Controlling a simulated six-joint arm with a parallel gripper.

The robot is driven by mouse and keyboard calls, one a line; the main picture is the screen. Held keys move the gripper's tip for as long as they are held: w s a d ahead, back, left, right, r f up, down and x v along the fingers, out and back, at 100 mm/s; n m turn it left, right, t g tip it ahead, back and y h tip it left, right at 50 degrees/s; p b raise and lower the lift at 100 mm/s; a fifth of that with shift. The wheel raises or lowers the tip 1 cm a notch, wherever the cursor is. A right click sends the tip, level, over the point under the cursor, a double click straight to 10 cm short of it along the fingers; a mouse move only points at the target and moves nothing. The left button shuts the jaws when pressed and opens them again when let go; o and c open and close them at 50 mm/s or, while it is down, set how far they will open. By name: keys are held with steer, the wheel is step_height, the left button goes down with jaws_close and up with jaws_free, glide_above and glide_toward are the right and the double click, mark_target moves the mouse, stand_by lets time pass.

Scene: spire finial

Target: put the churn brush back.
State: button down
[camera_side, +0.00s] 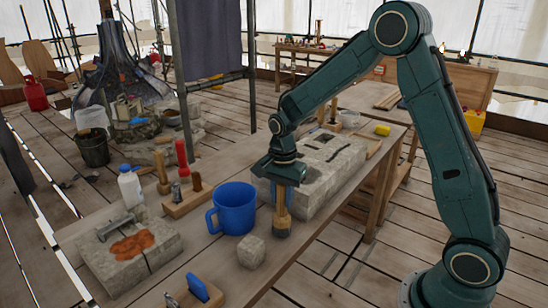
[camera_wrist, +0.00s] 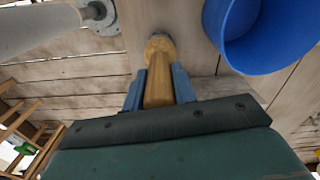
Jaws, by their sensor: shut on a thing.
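The churn brush (camera_side: 282,222) has a wooden handle and a darker lower end. It hangs roughly upright below my gripper (camera_side: 281,195) in the side view. In the wrist view the brush's wooden handle (camera_wrist: 158,88) lies between the two blue fingers of my gripper (camera_wrist: 158,84), which is shut on it. The brush is beside the blue mug (camera_side: 234,210), just to its right and outside it. The mug also shows at the upper right of the wrist view (camera_wrist: 245,50). I cannot tell whether the brush's lower end touches the bench.
A stone block (camera_side: 330,180) stands behind the brush. A small stone cube (camera_side: 251,252) sits in front of the mug. A wooden rack (camera_side: 187,202) with tools is left of the mug. A stone slab (camera_side: 130,255) with orange stains lies at the front left.

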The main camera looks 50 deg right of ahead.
steer(key=shift+f, duration=0.5)
steer(key=c, duration=1.1)
jaws_free()
steer(key=shift+f, duration=0.15)
step_height(320, 180, up, 12)
steer(key=shift+r, duration=0.2)
